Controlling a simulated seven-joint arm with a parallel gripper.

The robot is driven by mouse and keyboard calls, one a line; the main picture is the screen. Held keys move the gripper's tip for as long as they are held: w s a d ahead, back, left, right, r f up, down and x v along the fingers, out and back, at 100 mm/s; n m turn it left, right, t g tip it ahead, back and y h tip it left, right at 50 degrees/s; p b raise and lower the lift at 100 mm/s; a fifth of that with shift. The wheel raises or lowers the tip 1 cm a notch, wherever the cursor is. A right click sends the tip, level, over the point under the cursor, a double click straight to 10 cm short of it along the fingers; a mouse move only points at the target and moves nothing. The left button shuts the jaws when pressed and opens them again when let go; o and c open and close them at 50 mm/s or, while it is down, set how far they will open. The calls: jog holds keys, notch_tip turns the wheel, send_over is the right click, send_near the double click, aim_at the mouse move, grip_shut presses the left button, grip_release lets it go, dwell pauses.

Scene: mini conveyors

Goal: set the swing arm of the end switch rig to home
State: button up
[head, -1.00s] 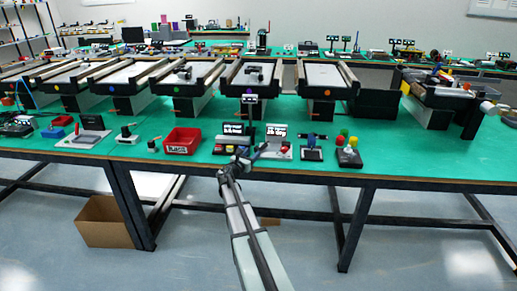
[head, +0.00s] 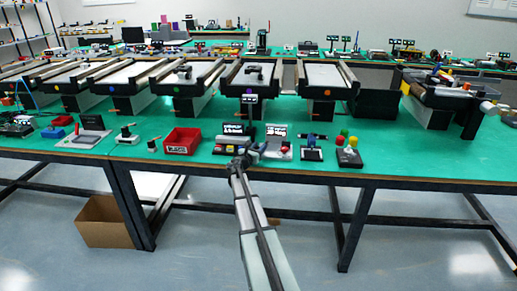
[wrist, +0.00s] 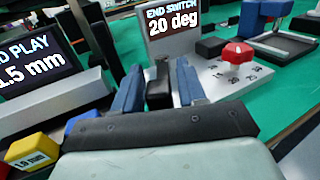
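The end switch rig stands near the front edge of the green table; its display (head: 277,130) reads "END SWITCH 20 deg" in the wrist view (wrist: 170,20). Its pale base (wrist: 213,83) carries a red knob (wrist: 238,52) with a printed number scale around it. In the head view my gripper (head: 248,155) is at the rig's front left. I see nothing held.
Left of the rig is another unit with a display (wrist: 35,62) reading 1.5 mm and a yellow block (wrist: 33,152). Right of it is a blue-handled fixture (wrist: 262,14). A red bin (head: 182,141) stands further left. Mini conveyors (head: 250,75) line the back.

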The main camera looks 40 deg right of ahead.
grip_shut()
dwell(0.3)
jog(key=shift+s+d, duration=0.25)
jog(key=shift+s, duration=0.3)
jog(key=shift+s+d, duration=0.5)
jog(key=shift+s, duration=0.2)
dwell(0.4)
jog(key=shift+o, duration=1)
grip_release()
